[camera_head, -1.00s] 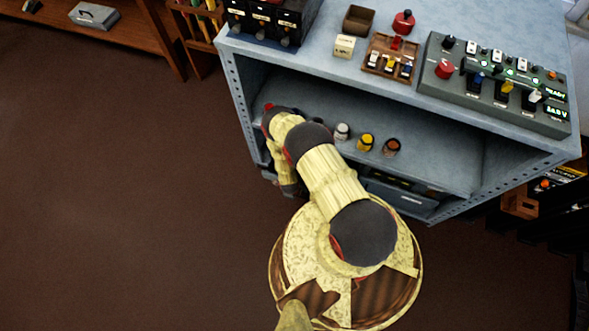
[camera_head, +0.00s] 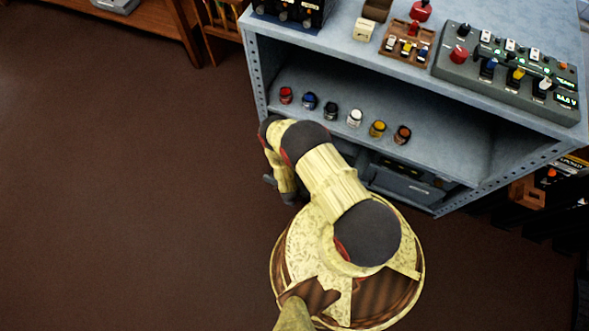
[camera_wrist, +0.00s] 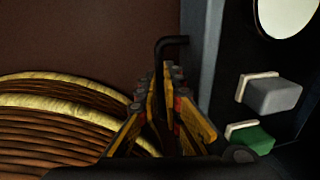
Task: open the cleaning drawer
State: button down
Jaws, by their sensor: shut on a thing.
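In the wrist view my gripper (camera_wrist: 164,88), with yellow-edged fingers, is shut on a black bent handle (camera_wrist: 172,43). The handle's hooked end sticks up past the fingertips, close to a dark front panel (camera_wrist: 225,80). Grey drawer fronts (camera_head: 405,184) show low in the cabinet, right of my arm. I cannot tell which drawer the handle belongs to, or how far that drawer is out.
Several small jars (camera_head: 354,118) stand on the open shelf of the cabinet (camera_head: 300,75). A switch console (camera_head: 510,85) sits on top. In the wrist view, grey (camera_wrist: 272,95) and green (camera_wrist: 252,137) blocks jut from the panel. Brown floor (camera_head: 120,190) at left is clear.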

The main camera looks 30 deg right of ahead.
jog(key=c, duration=2)
grip_release()
jog(key=shift+c, duration=0.2)
jog(key=shift+o, duration=0.6)
jog(key=shift+r, duration=0.1)
notch_tip(320, 180, up, 12)
jog(key=s+a, duration=0.1)
jog(key=shift+s+a+f, duration=0.2)
jog(key=shift+a, duration=0.2)
